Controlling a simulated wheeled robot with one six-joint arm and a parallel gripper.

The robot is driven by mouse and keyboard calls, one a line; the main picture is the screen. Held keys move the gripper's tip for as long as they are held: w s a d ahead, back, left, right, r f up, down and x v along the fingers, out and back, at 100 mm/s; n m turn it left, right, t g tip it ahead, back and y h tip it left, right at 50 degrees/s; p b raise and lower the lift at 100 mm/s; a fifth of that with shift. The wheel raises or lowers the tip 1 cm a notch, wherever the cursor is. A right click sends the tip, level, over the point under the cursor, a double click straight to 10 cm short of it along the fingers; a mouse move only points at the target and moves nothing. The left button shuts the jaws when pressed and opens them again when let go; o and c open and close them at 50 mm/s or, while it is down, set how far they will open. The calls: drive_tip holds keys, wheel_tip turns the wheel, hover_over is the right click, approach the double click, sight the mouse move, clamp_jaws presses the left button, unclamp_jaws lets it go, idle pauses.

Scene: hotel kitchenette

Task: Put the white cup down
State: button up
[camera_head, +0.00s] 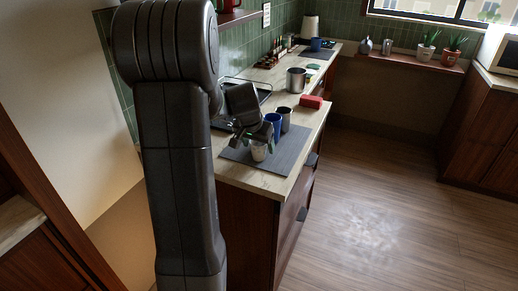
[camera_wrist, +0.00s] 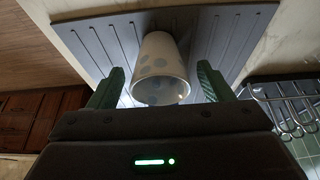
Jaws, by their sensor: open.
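The white cup (camera_wrist: 160,62) has pale blue-grey dots and stands on a grey ribbed mat (camera_wrist: 95,40). In the wrist view it sits between the two fingers of my open gripper (camera_wrist: 158,85), with a gap on each side. In the head view the cup (camera_head: 259,152) is partly hidden under my gripper (camera_head: 256,138), near the front of the mat (camera_head: 288,157). I cannot tell how far the fingertips reach along the cup.
A blue cup (camera_head: 273,124) and a dark grey cup (camera_head: 285,118) stand just behind the white cup. A red block (camera_head: 311,102) and a metal pot (camera_head: 296,79) are farther along the counter. A wire rack (camera_wrist: 290,105) is beside the mat. The mat's right part is clear.

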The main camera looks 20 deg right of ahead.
drive_tip(key=v, duration=0.9)
drive_tip(key=shift+a, duration=0.1)
